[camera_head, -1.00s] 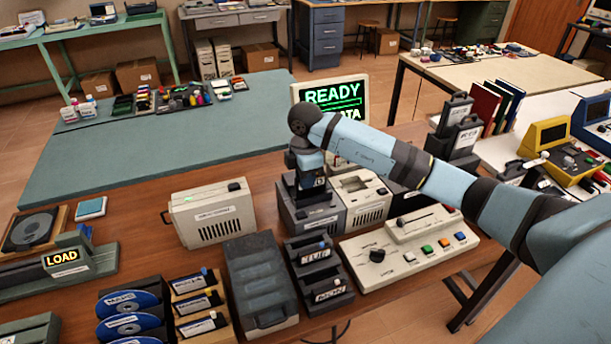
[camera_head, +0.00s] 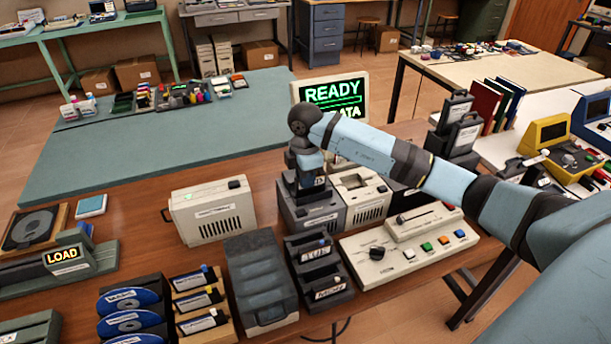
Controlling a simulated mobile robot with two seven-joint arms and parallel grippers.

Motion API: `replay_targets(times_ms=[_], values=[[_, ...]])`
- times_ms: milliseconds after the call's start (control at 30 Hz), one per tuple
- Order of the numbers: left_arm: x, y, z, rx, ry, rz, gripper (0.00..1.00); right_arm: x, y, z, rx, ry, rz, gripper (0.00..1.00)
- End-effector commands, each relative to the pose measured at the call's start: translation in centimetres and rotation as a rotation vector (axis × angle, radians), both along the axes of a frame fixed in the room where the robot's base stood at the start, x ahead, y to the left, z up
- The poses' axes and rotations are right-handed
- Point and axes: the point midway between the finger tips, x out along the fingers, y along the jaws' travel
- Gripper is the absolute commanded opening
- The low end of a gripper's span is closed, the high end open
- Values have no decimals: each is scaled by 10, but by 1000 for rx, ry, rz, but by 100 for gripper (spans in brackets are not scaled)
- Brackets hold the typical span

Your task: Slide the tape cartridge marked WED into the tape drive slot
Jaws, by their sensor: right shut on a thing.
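My right gripper (camera_head: 311,182) points down at the back of the bench, over the dark grey tape drive (camera_head: 311,214). It is shut on a dark cartridge with a small light label (camera_head: 320,182). The label is mostly hidden and I cannot read it for sure as WED. The cartridge is upright at the drive's top; the slot is hidden behind the gripper and cartridge, so I cannot tell how deep it sits. A dark rack (camera_head: 319,275) in front holds cartridges marked TUE and MON. My left gripper is not in view.
A beige unit (camera_head: 212,211) stands left of the drive and a light grey unit (camera_head: 361,196) touches its right. A control panel (camera_head: 405,240) with knob and buttons lies in front right. A monitor (camera_head: 341,92) reading READY stands behind. A grey ribbed case (camera_head: 262,285) is beside the rack.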

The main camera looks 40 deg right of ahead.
Motion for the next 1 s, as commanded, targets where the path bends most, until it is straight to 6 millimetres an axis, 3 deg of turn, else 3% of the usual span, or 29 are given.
replay_targets(times_ms=[367,1000], values=[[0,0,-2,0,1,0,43,0,0,-3,0,0,0,0],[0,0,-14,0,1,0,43,0,0,-31,0,0,1,0]])
